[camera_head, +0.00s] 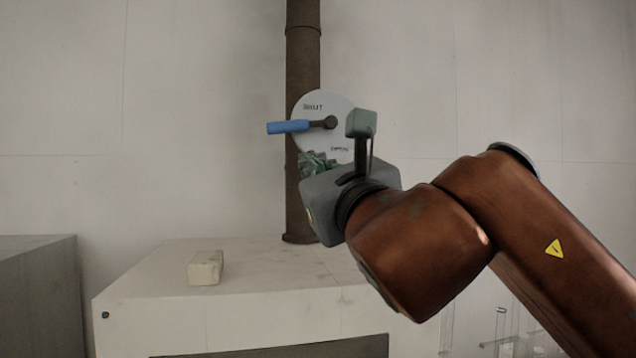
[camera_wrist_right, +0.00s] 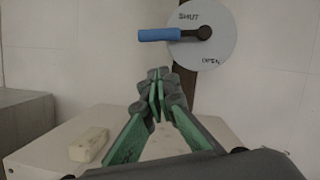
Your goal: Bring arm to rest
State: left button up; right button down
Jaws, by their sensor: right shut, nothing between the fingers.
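My right gripper (camera_head: 318,160) is in front of the brown pipe and the round dial, above the white cabinet. In the right wrist view its green fingers (camera_wrist_right: 158,92) are together with nothing between them, and they are apart from the handle. The dial (camera_head: 338,108) is a pale disc marked SHUT at the top and OPEN lower right. A blue lever handle (camera_head: 288,127) points left from its hub; it also shows in the right wrist view (camera_wrist_right: 159,35). My left gripper is not in view.
A cream block (camera_head: 205,268) lies on the cabinet top. A grey box (camera_head: 40,290) stands at the left. Clear glassware (camera_head: 500,330) shows at lower right. The wall behind is plain.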

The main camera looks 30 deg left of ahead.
jog(key=shift+v, duration=0.9)
jog(key=shift+a+f, duration=0.1)
